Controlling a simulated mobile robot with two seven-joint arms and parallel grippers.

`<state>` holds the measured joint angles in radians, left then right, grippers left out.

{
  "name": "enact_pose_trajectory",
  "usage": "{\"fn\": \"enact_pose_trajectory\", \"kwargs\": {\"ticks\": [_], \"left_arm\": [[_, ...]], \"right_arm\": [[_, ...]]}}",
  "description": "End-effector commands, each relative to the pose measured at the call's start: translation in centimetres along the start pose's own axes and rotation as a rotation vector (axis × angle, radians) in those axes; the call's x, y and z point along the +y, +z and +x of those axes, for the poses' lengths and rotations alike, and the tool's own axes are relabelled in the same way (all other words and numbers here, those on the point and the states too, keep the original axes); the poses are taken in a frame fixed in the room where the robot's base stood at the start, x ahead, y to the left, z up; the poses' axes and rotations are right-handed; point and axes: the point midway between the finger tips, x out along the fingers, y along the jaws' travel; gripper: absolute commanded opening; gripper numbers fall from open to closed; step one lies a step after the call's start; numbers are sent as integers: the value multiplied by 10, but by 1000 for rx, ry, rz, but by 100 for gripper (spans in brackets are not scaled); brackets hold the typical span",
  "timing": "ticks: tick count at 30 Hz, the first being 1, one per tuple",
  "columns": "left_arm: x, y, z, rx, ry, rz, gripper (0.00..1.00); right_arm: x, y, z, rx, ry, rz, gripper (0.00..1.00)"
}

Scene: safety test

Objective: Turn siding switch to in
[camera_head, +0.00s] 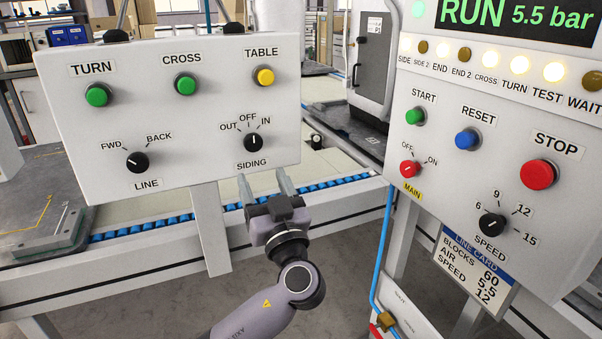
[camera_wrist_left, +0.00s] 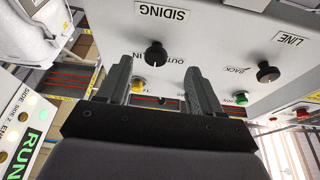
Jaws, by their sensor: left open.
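The siding switch (camera_head: 254,142) is a black round knob on the white left panel (camera_head: 215,180), with OUT, OFF and IN marked above it. Its white pointer line stands about upright, toward OFF. In the left wrist view the knob (camera_wrist_left: 156,55) appears upside down, just beyond and between the fingertips. My left gripper (camera_head: 265,182) is open and empty, its two fingers pointing up at the panel from below the SIDING label. In the left wrist view the gripper (camera_wrist_left: 158,80) shows a gap between its fingers, which do not enclose the knob. My right gripper is not in view.
The line switch (camera_head: 137,162) is left of the siding switch. Green turn (camera_head: 97,95) and cross (camera_head: 186,84) buttons and a yellow table button (camera_head: 263,77) are above. The right panel carries a red stop button (camera_head: 538,174). A conveyor (camera_head: 150,227) runs behind.

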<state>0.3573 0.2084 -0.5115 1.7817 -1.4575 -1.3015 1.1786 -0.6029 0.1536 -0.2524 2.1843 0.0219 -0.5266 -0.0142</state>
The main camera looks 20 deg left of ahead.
Motion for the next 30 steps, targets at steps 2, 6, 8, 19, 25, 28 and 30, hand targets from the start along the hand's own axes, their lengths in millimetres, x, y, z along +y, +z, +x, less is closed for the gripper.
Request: {"fn": "enact_pose_trajectory", "kwargs": {"ticks": [2, 6, 8, 19, 25, 28, 30], "left_arm": [[-2, -5, 1, 33, -26, -22, 66], [-4, -11, 9, 52, -41, -34, 66], [-4, -12, 17, 53, -41, -33, 66], [-6, -13, 67, 48, -38, -32, 66], [-6, -13, 74, 47, -38, -32, 66], [-6, -13, 73, 46, -37, -32, 66], [-6, -13, 73, 46, -37, -32, 62]], "right_arm": [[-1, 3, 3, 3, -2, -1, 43], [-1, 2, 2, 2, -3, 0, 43], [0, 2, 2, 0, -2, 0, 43], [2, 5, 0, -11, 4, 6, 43], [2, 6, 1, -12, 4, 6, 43], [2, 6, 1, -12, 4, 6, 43], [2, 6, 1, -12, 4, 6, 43]]}}
